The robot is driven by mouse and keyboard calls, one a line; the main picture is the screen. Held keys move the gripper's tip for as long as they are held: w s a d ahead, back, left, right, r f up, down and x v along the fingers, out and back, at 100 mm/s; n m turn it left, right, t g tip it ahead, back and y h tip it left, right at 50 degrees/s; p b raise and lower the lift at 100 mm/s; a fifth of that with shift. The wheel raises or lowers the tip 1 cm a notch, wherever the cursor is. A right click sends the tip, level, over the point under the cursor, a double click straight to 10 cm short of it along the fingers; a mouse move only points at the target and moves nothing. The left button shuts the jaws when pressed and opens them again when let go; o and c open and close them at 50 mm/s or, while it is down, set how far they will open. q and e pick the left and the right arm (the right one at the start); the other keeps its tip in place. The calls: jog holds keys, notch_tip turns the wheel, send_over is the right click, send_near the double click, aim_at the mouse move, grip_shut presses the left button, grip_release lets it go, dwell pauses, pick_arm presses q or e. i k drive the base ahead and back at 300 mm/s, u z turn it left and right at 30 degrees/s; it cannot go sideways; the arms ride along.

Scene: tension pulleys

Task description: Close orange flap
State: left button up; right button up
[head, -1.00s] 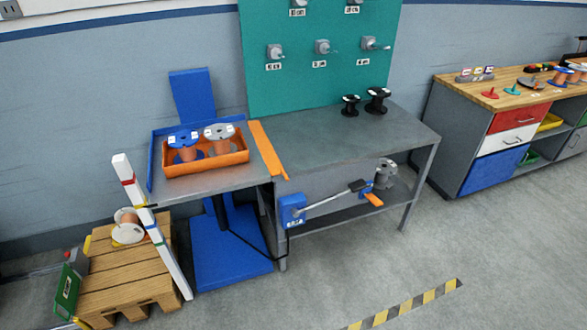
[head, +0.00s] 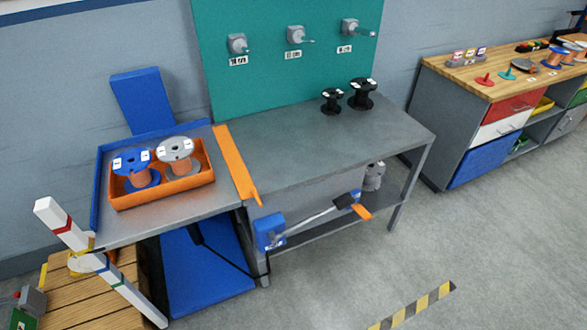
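A long narrow orange flap (head: 236,163) lies between the grey lift platform (head: 185,218) and the grey metal table (head: 300,145). It runs from the back of the table to its front edge, and its near end juts out slightly. I cannot tell its exact tilt. An orange tray (head: 165,196) on the platform holds a blue spool (head: 132,160) and a grey spool (head: 176,148), both with copper-coloured wire. Neither of my grippers is in view.
Two black spools (head: 362,94) stand at the back of the table. A blue box (head: 268,231) with a lever is on its front. A white striped post (head: 85,252) and a wooden pallet (head: 95,312) are at lower left.

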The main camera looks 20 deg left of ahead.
aim_at(245, 187)
jog(key=u, duration=0.05)
jog(key=i, duration=0.9)
jog(key=u, duration=1)
jog(key=i, duration=0.4)
jog(key=u, duration=0.3)
